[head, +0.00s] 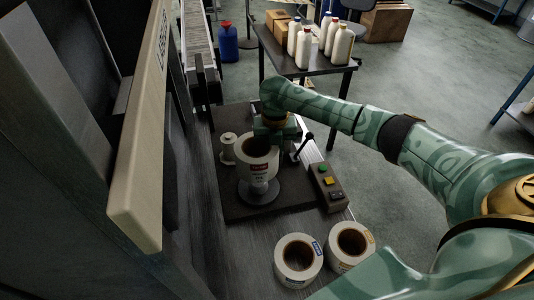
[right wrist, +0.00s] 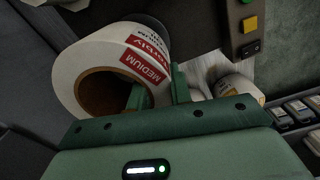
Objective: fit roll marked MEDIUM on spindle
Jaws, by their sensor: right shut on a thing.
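The roll (head: 246,172) is white with a brown core, and its red label reads MEDIUM in the right wrist view (right wrist: 95,55). My right gripper (head: 273,137) is shut on the roll's wall, with one finger inside the core and one outside, as the right wrist view shows (right wrist: 158,92). The spindle (head: 260,188) stands on a round grey base on the dark machine plate. The roll is held over it, and the spindle's top is hidden. I cannot tell whether the roll is around its tip. My left gripper is out of view.
Two more rolls, one with a blue label (head: 285,268) and one with a yellow label (head: 337,257), lie in front. A button box (head: 327,187) is right of the spindle; a pale roller post (head: 228,148) is left. A beige labeller panel (head: 140,150) borders the left.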

